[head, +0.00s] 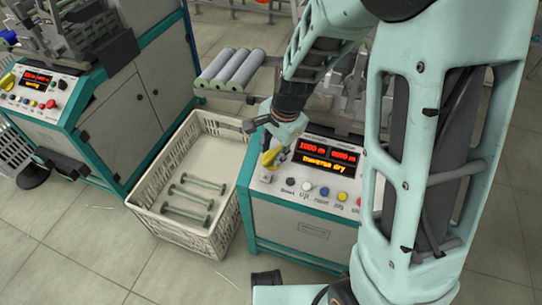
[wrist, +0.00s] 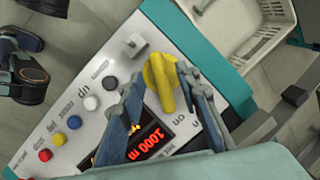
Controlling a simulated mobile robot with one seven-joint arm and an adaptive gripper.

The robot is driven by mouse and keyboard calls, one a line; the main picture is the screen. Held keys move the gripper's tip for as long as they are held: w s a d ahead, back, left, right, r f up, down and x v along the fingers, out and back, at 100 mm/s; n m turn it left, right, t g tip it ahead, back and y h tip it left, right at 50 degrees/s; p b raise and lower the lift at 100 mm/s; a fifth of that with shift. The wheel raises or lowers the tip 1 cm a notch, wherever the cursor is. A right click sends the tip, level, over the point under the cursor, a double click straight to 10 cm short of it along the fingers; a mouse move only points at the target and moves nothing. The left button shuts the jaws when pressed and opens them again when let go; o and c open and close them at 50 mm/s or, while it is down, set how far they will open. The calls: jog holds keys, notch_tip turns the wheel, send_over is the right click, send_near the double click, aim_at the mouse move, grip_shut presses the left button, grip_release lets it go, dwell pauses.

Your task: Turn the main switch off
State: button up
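The main switch is a yellow rotary knob (wrist: 160,85) at the corner of the winder's control panel (wrist: 100,120). In the head view the yellow switch (head: 269,158) is at the panel's left end, partly hidden by my gripper. My gripper (head: 277,147) is over the panel. In the wrist view my gripper (wrist: 159,75) has its fingers apart, one on each side of the knob. A gap shows on the left; the right finger is close to the knob, and I cannot tell if it touches. An "on" label is beside the knob, and the panel's red and orange display is lit.
White, blue, yellow and red buttons (head: 325,191) line the panel's front edge. A cream crate (head: 150,203) with several bobbins stands left of the machine. A second winder (head: 55,95) stands farther left, and grey rolls (head: 232,70) lie behind the crate.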

jog(key=shift+x, duration=1.5)
jog(key=shift+c, duration=0.2)
grip_shut()
